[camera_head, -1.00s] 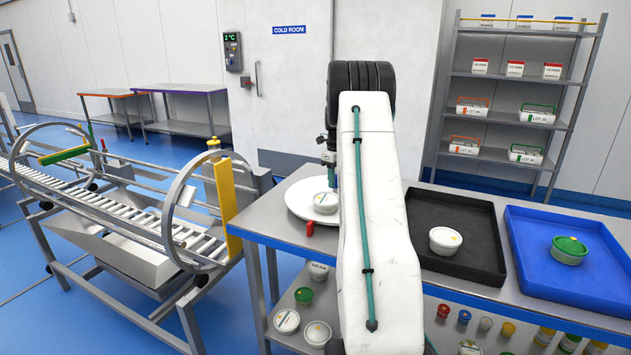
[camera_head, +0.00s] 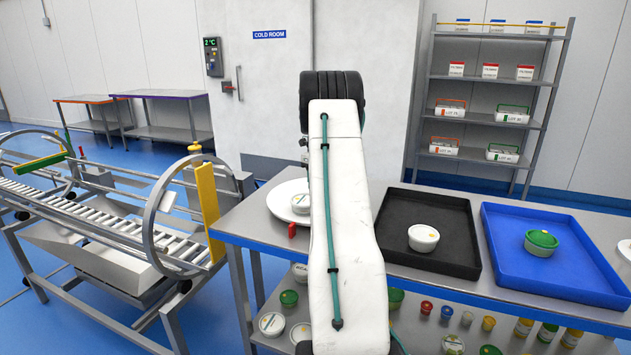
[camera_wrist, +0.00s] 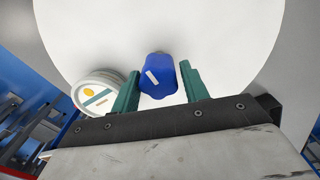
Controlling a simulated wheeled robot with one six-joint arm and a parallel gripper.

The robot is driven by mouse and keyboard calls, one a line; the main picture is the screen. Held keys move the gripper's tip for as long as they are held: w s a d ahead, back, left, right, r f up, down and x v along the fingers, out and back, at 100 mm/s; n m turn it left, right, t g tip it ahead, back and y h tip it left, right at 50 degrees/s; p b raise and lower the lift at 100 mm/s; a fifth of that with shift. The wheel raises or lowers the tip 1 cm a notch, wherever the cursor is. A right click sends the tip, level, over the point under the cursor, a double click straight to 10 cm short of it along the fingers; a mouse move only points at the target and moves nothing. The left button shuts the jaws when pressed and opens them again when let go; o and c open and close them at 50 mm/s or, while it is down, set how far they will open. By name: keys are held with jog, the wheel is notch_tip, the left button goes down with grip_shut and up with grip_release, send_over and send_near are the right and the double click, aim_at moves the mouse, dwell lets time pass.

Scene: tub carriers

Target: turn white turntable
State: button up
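The white turntable (camera_head: 279,204) lies on the left end of the metal bench, partly hidden behind my arm. It fills much of the wrist view (camera_wrist: 235,40). A blue knob (camera_wrist: 158,76) with a white mark stands on it. A white tub (camera_head: 300,204) with a pale lid rests near its edge; the tub also shows in the wrist view (camera_wrist: 98,92). My gripper (camera_wrist: 160,72) has its green fingers on either side of the knob, with narrow gaps showing, so it looks open. In the head view my arm hides the knob and fingers.
A black tray (camera_head: 455,260) holds a white tub (camera_head: 423,238). A red piece (camera_head: 292,230) sits at the bench edge by the turntable. A roller conveyor (camera_head: 100,225) stands left. Tubs fill the lower shelf.

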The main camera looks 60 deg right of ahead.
jog(key=shift+o, duration=0.9)
jog(key=shift+r, duration=0.1)
notch_tip(320, 180, up, 8)
jog(key=shift+f, duration=0.2)
